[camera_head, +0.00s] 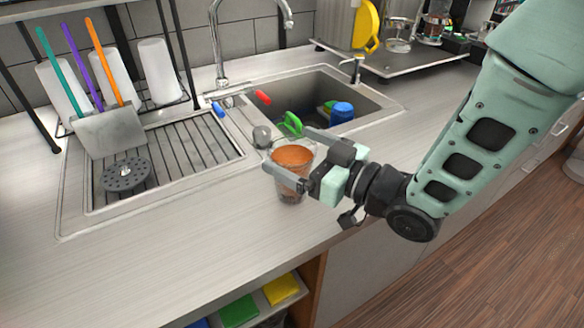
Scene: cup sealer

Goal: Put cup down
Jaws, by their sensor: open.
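A clear cup (291,191) with an orange-brown filling stands upright on the light grey countertop (190,265), in front of the sink. My gripper (290,160) comes in from the right and is open. One finger is on the near side of the cup and the other is on the far side, so the cup is between them. I cannot tell whether either finger touches it. Part of the cup is hidden behind the near finger.
Behind the cup is a sink (375,100) with a blue container (341,112) and a green item inside. A metal tap (217,45) rises behind it. A drainboard (180,160) with a skimmer (126,174) lies left. The counter in front and left is clear.

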